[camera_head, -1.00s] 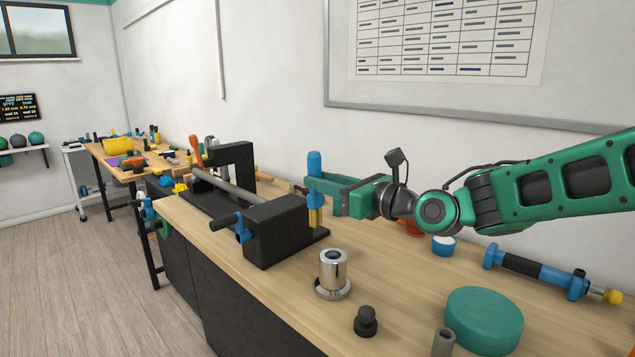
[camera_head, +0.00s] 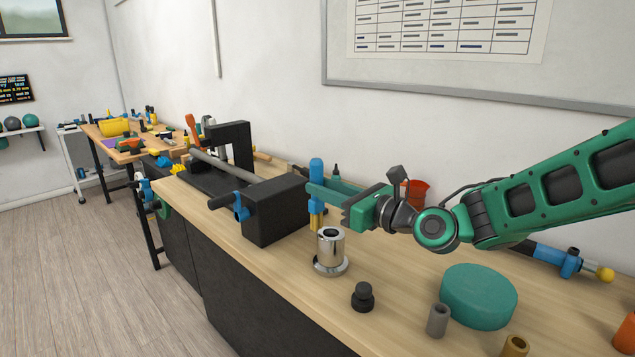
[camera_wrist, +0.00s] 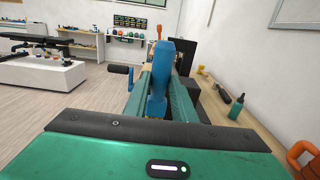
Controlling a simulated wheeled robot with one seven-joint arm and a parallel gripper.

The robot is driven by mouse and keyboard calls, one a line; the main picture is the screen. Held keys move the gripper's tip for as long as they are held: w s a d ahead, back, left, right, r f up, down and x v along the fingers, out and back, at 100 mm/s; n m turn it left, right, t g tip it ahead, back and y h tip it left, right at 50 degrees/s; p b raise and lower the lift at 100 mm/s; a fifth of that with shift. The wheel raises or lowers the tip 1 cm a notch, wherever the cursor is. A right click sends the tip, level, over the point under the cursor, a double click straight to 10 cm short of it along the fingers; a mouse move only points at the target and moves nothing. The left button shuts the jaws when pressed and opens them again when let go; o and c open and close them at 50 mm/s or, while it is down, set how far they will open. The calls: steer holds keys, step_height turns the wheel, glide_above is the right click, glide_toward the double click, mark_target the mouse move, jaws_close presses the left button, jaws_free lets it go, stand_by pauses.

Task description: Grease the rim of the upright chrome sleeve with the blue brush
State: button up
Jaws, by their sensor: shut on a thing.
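The chrome sleeve (camera_head: 331,248) stands upright on its round flanged base on the wooden bench, its open rim facing up. My gripper (camera_head: 318,188) is shut on the blue brush (camera_head: 316,170), which hangs upright with its yellow bristles downward. The brush is just behind and left of the sleeve in the head view, with its bristle end near the height of the rim. Whether bristles and rim touch cannot be told. In the wrist view the blue handle (camera_wrist: 160,75) stands between my fingers; the sleeve is hidden there.
A black vise-like block (camera_head: 270,212) with a blue-collared handle stands left of the sleeve. A black knob (camera_head: 363,296), a grey tube (camera_head: 437,320) and a teal round pad (camera_head: 478,296) lie to the right. A red cup (camera_head: 414,192) stands behind my wrist.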

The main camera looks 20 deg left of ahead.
steer(key=shift+v, duration=3.2)
steer(key=shift+x, duration=4.25)
steer(key=shift+d, duration=0.1)
steer(key=o, duration=0.5)
steer(key=shift+s, duration=0.1)
steer(key=shift+c, duration=0.2)
steer(key=c, duration=0.5)
steer(key=shift+o, duration=0.2)
